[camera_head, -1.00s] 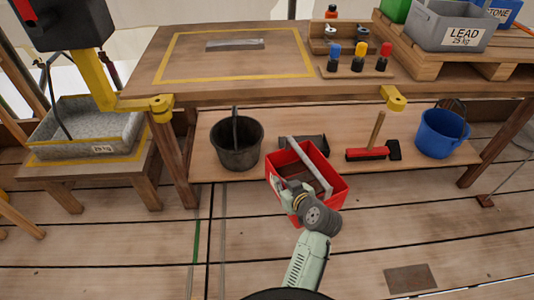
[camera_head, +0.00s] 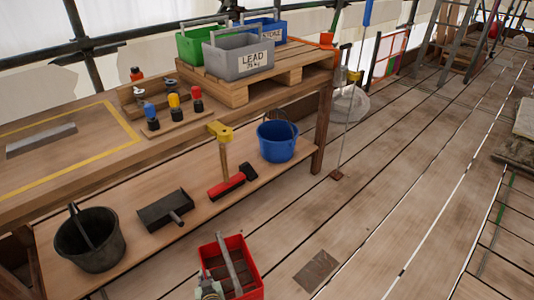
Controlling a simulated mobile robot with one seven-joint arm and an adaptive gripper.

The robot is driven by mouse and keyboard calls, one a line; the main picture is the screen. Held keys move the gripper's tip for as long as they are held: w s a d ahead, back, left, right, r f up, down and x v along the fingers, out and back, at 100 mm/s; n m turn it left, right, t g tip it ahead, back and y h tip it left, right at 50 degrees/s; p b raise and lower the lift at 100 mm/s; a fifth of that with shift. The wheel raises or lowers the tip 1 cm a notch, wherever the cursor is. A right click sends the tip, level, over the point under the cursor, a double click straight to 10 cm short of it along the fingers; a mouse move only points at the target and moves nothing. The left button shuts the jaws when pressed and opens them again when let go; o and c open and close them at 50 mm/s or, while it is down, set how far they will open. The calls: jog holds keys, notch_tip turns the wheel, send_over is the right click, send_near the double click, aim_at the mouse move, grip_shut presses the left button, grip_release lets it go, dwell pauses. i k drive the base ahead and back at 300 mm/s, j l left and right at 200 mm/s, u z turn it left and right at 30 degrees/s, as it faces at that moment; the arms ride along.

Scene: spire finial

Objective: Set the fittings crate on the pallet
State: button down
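The red crate (camera_head: 256,276), the likely fittings crate, is at the bottom of the view, in front of the lower shelf. A light grey bar handle (camera_head: 228,262) crosses it, and dark contents show inside. No label on it can be read. My gripper (camera_head: 211,284) is at the crate's near left side and appears shut on it; the fingertips are mostly hidden. The crate appears held clear of the shelf. The wooden pallet (camera_head: 262,92) lies on the right end of the workbench, carrying a grey LEAD crate (camera_head: 238,62), a green crate (camera_head: 194,46) and a blue crate (camera_head: 266,31).
Colour-capped bottles (camera_head: 174,106) stand left of the pallet. The plank floor (camera_head: 400,190) to the right is largely open.

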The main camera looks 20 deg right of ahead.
aim_at(286, 53)
jog(key=z, duration=1.2)
jog(key=i+l+z, duration=0.1)
jog(key=i+z, duration=0.15)
jog(key=z, duration=0.15)
jog(key=i+l+z, duration=0.1)
jog(key=i+z, duration=0.25)
jog(key=i, duration=7)
